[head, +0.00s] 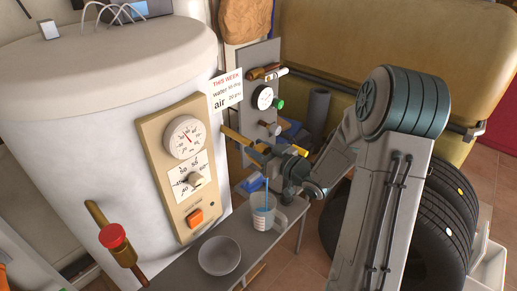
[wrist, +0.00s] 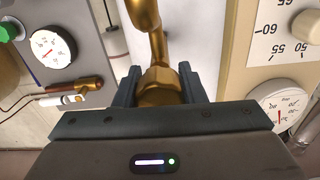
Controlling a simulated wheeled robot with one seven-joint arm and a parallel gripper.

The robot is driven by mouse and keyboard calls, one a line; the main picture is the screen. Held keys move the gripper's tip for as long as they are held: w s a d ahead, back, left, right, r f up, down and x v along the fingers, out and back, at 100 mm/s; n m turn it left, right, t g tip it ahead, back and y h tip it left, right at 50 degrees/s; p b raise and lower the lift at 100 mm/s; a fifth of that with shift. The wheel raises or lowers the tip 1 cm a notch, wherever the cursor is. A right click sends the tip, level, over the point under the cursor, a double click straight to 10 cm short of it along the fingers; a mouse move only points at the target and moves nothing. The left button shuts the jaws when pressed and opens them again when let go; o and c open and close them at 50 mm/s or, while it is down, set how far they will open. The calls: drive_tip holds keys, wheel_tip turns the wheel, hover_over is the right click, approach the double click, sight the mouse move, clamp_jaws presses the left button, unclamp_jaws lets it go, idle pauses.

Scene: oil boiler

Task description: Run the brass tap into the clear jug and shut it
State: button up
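The brass tap (head: 238,138) sticks out from the white boiler, and its outer end is hidden behind my gripper in the head view. In the wrist view the brass tap (wrist: 160,82) lies between my two dark fingers, which press close on both sides. My gripper (wrist: 160,88) appears shut on it; the head view shows my gripper (head: 268,158) from behind. The clear jug (head: 263,222) stands upright below the tap on a grey bench. A thin blue stream (head: 267,196) runs straight down into the jug. The water level in it is hard to read.
A red-knobbed brass valve (head: 113,236) and a dial panel (head: 184,168) are on the boiler. A gauge board (head: 262,98) stands behind the tap. Black tyres (head: 445,230) are at right.

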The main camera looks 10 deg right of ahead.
drive_tip(key=shift+m, duration=0.3)
drive_tip(key=m+p, duration=0.2)
drive_tip(key=m, duration=0.2)
drive_tip(key=shift+r+p, duration=0.1)
drive_tip(key=shift+p, duration=0.25)
drive_tip(key=shift+m+p, duration=1)
drive_tip(key=shift+m, duration=1)
drive_tip(key=o, duration=1)
drive_tip(key=shift+d, duration=0.1)
drive_tip(key=b+v, duration=0.2)
drive_tip(key=v, duration=1.1)
drive_tip(key=shift+s+d+b, duration=0.25)
drive_tip(key=shift+s+b, duration=0.1)
drive_tip(key=shift+b, duration=0.05)
